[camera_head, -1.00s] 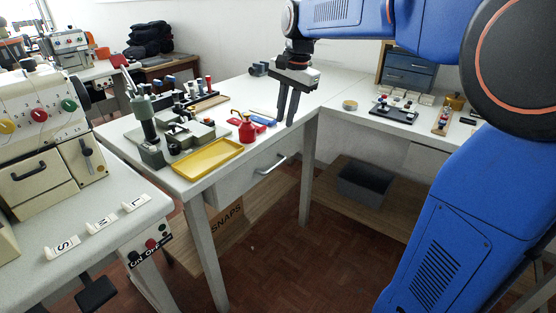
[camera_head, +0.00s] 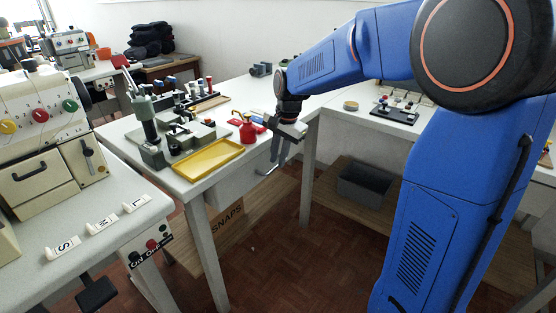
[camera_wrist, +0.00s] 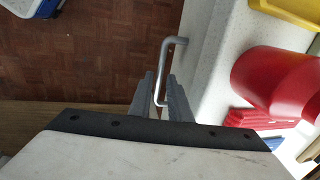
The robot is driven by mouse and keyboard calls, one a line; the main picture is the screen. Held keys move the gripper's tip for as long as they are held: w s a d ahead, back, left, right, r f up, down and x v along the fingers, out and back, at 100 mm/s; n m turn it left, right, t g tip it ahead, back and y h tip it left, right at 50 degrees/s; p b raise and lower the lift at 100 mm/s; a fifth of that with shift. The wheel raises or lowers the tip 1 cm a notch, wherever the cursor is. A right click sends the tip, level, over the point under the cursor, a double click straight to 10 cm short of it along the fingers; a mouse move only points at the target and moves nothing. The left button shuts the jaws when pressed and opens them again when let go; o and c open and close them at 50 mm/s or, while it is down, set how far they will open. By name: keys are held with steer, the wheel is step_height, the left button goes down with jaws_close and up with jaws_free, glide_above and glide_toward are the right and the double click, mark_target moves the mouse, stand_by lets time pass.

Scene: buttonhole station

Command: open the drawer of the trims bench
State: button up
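The white trims bench (camera_head: 228,93) stands in the middle of the head view. Its drawer (camera_head: 232,184) is flush under the top, looking closed. The drawer's metal bar handle (camera_head: 263,171) is partly hidden by my gripper (camera_head: 279,155), which points down in front of the drawer. In the wrist view the handle (camera_wrist: 165,58) runs in between the two grey fingers of my gripper (camera_wrist: 160,98). The fingers look apart, one on each side of the bar. I cannot tell whether either touches it.
A yellow tray (camera_head: 207,160) and a red bottle (camera_head: 248,132) stand near the bench's front edge; the bottle (camera_wrist: 275,82) is close beside my gripper. A cardboard SNAPS box (camera_head: 227,217) and a grey bin (camera_head: 363,184) sit below. The floor in front is clear.

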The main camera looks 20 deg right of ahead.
steer(key=shift+f, duration=0.6)
jaws_close()
steer(key=s+d, duration=1.1)
steer(key=s, duration=0.5)
steer(key=shift+d, duration=0.4)
steer(key=shift+r, duration=0.1)
jaws_free()
steer(key=shift+s+r, duration=0.1)
step_height(320, 180, up, 17)
steer(key=s+d, duration=0.2)
steer(key=shift+s, duration=0.25)
